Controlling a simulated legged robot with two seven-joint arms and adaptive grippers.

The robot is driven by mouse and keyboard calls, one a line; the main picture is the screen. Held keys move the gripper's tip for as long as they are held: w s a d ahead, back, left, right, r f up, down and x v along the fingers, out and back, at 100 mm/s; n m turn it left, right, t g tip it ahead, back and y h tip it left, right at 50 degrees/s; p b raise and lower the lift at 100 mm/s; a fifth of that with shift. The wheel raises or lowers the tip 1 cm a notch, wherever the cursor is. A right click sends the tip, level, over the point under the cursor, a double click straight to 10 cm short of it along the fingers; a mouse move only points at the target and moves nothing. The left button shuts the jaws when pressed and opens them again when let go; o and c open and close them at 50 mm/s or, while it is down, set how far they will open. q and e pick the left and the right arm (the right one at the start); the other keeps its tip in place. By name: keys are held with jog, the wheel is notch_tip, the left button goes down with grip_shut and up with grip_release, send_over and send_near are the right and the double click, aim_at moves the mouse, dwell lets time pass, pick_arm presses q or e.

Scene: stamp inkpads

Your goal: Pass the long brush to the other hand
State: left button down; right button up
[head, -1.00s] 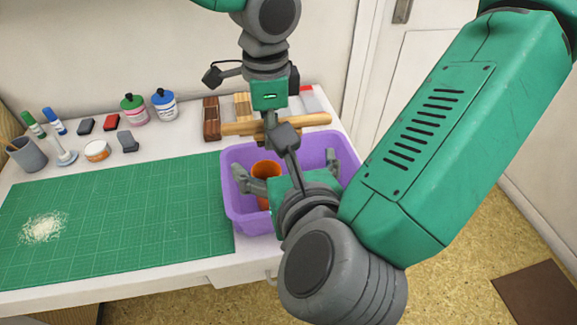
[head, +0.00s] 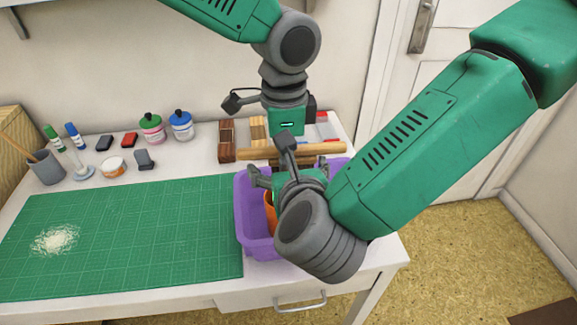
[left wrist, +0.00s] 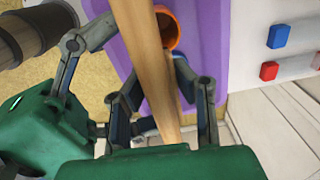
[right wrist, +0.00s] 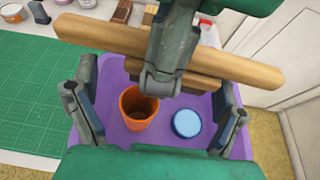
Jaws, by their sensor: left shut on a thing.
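The long brush (head: 318,150) is a long, pale wooden bar held level over the purple basket's back edge. It also shows in the left wrist view (left wrist: 150,60) and across the top of the right wrist view (right wrist: 225,66). My left gripper (head: 287,122) is shut on it near its middle; its fingers are partly hidden in the head view. My right gripper (right wrist: 155,105) is open and empty, its fingers spread wide, just in front of the brush and apart from it. The right forearm hides part of the basket in the head view.
The purple basket (head: 250,225) holds an orange cup (right wrist: 138,108) and a blue round lid or jar (right wrist: 187,123). A green cutting mat (head: 130,230) with pale shavings lies left. Wooden blocks (head: 227,140), paint bottles (head: 181,125) and a pen cup (head: 46,168) stand behind.

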pick_arm(q)
jog(key=shift+d, duration=0.1)
pick_arm(e)
jog(key=shift+a, duration=0.1)
jog(key=c, duration=0.9)
pick_arm(q)
jog(key=c, duration=1.3)
grip_release()
pick_arm(e)
jog(key=shift+o, duration=0.2)
pick_arm(q)
jog(key=shift+o, duration=0.2)
jog(key=shift+r, duration=0.1)
